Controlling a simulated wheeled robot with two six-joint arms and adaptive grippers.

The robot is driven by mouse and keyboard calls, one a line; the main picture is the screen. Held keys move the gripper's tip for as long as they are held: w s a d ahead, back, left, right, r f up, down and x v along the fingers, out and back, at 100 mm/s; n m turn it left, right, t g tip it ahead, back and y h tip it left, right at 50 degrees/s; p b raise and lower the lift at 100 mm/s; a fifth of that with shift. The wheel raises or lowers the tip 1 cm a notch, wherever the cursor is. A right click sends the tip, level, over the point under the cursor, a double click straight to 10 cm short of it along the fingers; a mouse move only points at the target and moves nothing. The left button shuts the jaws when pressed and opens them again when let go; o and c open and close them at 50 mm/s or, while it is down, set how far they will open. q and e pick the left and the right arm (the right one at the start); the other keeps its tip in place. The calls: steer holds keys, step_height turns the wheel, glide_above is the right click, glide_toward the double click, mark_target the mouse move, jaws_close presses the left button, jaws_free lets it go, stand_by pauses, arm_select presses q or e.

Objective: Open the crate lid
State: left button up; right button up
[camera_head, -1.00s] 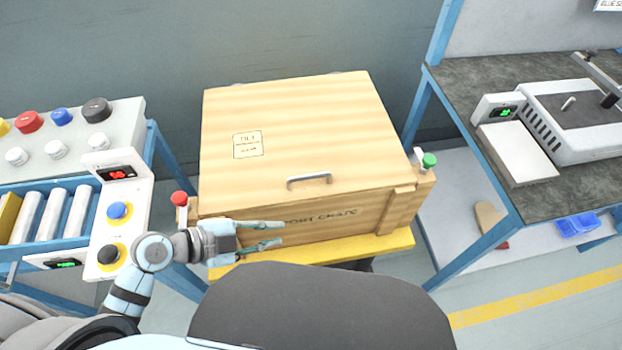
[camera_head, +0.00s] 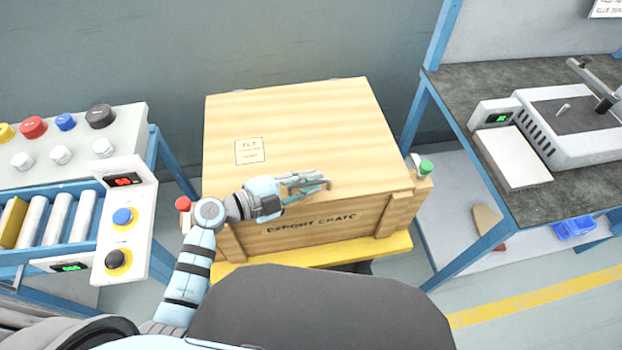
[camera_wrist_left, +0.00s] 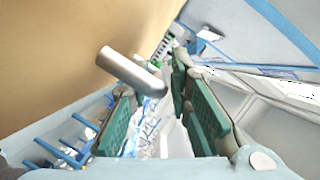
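The wooden crate (camera_head: 325,228) stands on a yellow platform, and its pale lid (camera_head: 320,125) lies closed on top. My left gripper (camera_head: 316,183) is at the lid's front edge, over the place of the metal handle, which it mostly hides in the head view. In the left wrist view the handle (camera_wrist_left: 130,70) sticks out from the lid, with its near end by the gap between my fingers. The two green-padded fingers are apart, and no grip on the handle shows. My right gripper is not in view.
A red-topped part (camera_head: 183,204) is at the crate's left side and a green-topped one (camera_head: 426,167) at its right. A button panel and roller conveyor (camera_head: 62,217) stand left. A dark workbench (camera_head: 555,185) stands right. A wall is behind the crate.

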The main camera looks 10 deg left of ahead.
arm_select(q)
steer(key=shift+w+d, duration=0.15)
steer(key=shift+d, duration=0.1)
steer(key=shift+c, duration=0.2)
jaws_close()
